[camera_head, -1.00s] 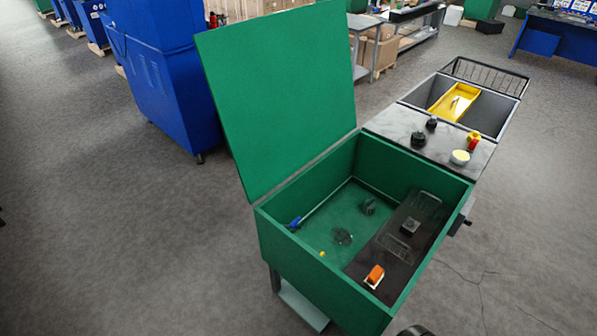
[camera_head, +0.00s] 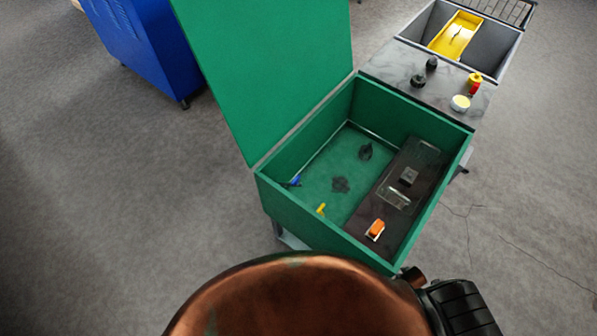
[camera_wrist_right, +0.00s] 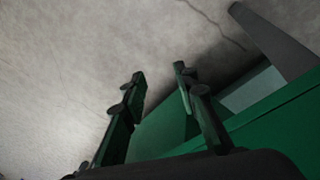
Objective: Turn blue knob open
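The small blue knob (camera_head: 292,183) is inside the green box (camera_head: 310,232), at its left wall near the left corner in the head view. It is small there, and its exact setting cannot be read. My right gripper (camera_wrist_right: 160,75) shows in the right wrist view with its two dark fingers apart and nothing between them. The green surface and grey floor lie beyond the fingers. The blue knob is not seen in the right wrist view. My left gripper is not in view.
The box's green lid (camera_head: 270,70) stands open at the back left. Inside are a yellow piece (camera_head: 321,208), an orange switch (camera_head: 376,229) and a dark panel (camera_head: 398,195).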

